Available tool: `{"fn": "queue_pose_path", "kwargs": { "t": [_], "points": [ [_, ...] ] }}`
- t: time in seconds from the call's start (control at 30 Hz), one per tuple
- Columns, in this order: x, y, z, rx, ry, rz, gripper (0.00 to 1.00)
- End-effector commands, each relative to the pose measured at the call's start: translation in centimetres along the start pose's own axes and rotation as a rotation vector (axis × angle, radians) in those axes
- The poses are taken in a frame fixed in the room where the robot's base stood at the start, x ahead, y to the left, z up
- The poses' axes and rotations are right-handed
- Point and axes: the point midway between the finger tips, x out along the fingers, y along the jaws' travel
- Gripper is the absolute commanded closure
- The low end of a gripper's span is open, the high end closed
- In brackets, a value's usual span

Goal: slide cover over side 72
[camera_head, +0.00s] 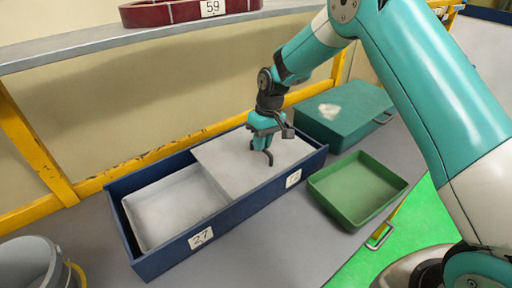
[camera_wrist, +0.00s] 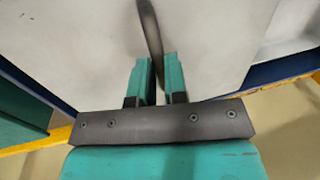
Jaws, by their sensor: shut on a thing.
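A long blue box (camera_head: 165,262) lies on the grey table, with a label 27 on its left front and a second label (camera_head: 293,178), hard to read, on its right front. A flat pale grey cover (camera_head: 225,158) lies over the right part of the box, by the second label; it also shows in the wrist view (camera_wrist: 215,40). The left part is uncovered and shows a pale, empty-looking interior (camera_head: 170,208). My gripper (camera_head: 263,148) points down at the cover, its fingers shut on the dark cover handle (camera_wrist: 150,35).
An open green tray (camera_head: 345,220) stands right of the box. A closed green case (camera_head: 345,135) lies behind it. A grey bucket (camera_head: 25,265) is at the lower left. A shelf with a dark red part marked 59 (camera_head: 160,14) and a yellow frame (camera_head: 40,155) are behind.

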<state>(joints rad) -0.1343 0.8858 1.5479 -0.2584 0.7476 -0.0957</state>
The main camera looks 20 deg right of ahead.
Motion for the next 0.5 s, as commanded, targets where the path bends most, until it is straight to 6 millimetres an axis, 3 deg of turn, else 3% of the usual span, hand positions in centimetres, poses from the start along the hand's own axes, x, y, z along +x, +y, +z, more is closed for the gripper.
{"fn": "queue_pose_path", "kwargs": {
  "t": [0.2,0.5],
  "points": [
    [-0.9,3.2,-0.4,0.001,0.017,0.004,1.0],
    [-1.3,4.7,-0.3,-0.001,0.016,0.004,1.0]
  ]
}}
